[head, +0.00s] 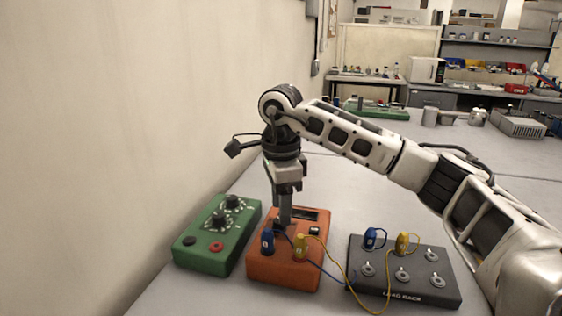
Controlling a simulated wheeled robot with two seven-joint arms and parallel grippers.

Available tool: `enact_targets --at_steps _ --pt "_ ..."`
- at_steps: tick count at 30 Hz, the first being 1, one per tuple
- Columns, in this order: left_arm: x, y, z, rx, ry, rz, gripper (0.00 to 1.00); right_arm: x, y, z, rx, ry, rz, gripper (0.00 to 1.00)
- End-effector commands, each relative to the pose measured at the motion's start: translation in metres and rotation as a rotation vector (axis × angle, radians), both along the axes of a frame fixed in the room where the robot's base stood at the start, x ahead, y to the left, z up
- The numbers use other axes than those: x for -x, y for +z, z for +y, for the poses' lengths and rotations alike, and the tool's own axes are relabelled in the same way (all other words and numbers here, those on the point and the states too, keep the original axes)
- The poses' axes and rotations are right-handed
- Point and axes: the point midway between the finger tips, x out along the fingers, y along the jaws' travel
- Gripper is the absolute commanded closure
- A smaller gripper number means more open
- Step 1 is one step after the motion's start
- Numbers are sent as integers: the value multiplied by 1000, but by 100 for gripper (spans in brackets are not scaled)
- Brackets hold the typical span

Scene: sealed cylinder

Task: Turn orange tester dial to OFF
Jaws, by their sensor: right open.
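The orange tester (284,270) sits on the table at lower centre. A blue plug (267,241) and a yellow plug (300,246) stand on its front part, with leads running right. A dark display strip shows along its back. My right gripper (284,221) points straight down over the left middle of the tester, its fingers reaching close to the top face. The fingers and the blue plug hide most of the dial, so its setting cannot be read. I cannot tell whether the fingers touch the dial. My left gripper is not in view.
A green box (217,237) with two black knobs stands close to the left of the tester, near the wall. A dark lead rack (404,274) stands to the right, holding the leads' other blue and yellow plugs. The table behind is mostly clear.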

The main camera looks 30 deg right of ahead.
Motion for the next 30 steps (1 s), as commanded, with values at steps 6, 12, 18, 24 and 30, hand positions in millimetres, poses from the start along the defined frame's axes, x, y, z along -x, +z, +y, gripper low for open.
enact_targets --at_steps 6,12,18,24,30 --pt "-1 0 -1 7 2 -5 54 -1 56 1 -2 0 -7 53" --pt "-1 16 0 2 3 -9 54 -1 105 -1 1 -2 -7 53" --pt "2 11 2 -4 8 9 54 0 129 0 0 -1 -3 53" --pt "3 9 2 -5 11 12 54 0 134 0 -1 0 -1 53" --pt "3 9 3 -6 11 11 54 0 134 0 -1 0 -1 53"
